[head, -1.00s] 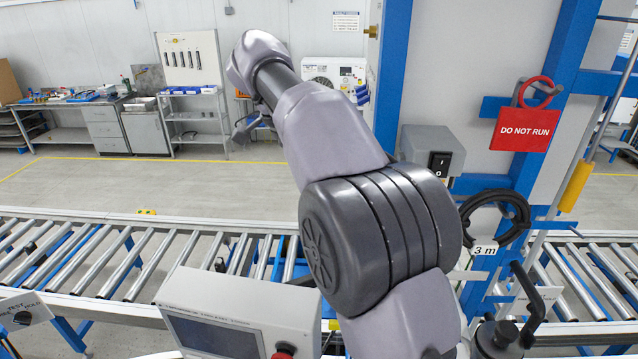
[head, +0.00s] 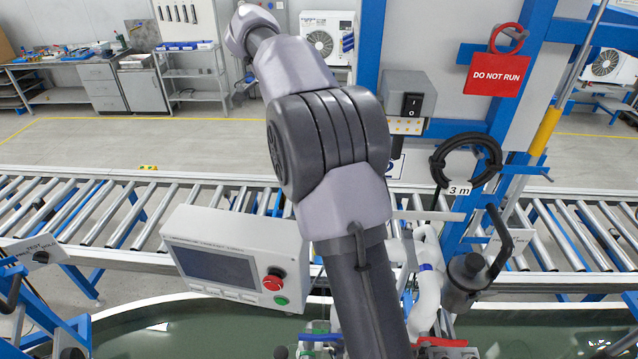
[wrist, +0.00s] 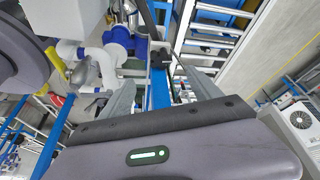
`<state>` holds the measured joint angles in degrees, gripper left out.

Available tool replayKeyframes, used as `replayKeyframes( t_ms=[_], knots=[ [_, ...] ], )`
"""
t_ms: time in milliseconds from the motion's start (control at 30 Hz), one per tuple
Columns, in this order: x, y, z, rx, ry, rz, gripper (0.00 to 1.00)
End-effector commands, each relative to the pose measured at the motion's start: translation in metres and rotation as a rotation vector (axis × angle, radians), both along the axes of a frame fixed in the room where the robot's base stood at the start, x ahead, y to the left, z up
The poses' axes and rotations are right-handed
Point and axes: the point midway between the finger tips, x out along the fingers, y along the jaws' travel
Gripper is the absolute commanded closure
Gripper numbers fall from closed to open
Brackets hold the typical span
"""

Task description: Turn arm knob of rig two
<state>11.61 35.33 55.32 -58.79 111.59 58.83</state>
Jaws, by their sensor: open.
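No knob is clear between the fingers. In the head view my arm rises through the middle and my fingers cannot be made out.
A control box (head: 225,262) with a screen, red button and green button stands in front. A roller conveyor (head: 130,215) crosses behind. A switch box (head: 405,100), a red DO NOT RUN tag (head: 495,75) and a coiled black hose (head: 466,160) are on the right.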

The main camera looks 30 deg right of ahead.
Motion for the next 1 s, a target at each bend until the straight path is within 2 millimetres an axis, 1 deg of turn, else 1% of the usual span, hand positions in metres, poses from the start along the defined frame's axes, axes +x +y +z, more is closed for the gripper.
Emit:
replayKeyframes(
  t_ms=[33, 300, 400, 500, 633, 867, 933, 1000],
  knots=[
    [-0.002, -0.005, -0.017, 0.001, 0.003, -0.001, 0.27],
    [-0.011, -0.031, -0.081, 0.002, 0.003, 0.0, 0.27],
    [-0.013, -0.038, -0.099, 0.002, 0.001, 0.001, 0.27],
    [-0.014, -0.044, -0.112, 0.001, 0.001, 0.001, 0.27],
    [-0.015, -0.047, -0.121, 0.001, -0.001, 0.001, 0.27],
    [-0.015, -0.047, -0.122, 0.002, -0.001, 0.001, 0.27],
    [-0.015, -0.047, -0.122, 0.001, -0.001, 0.001, 0.37],
    [-0.015, -0.047, -0.122, 0.001, -0.001, 0.001, 0.51]
  ],
)
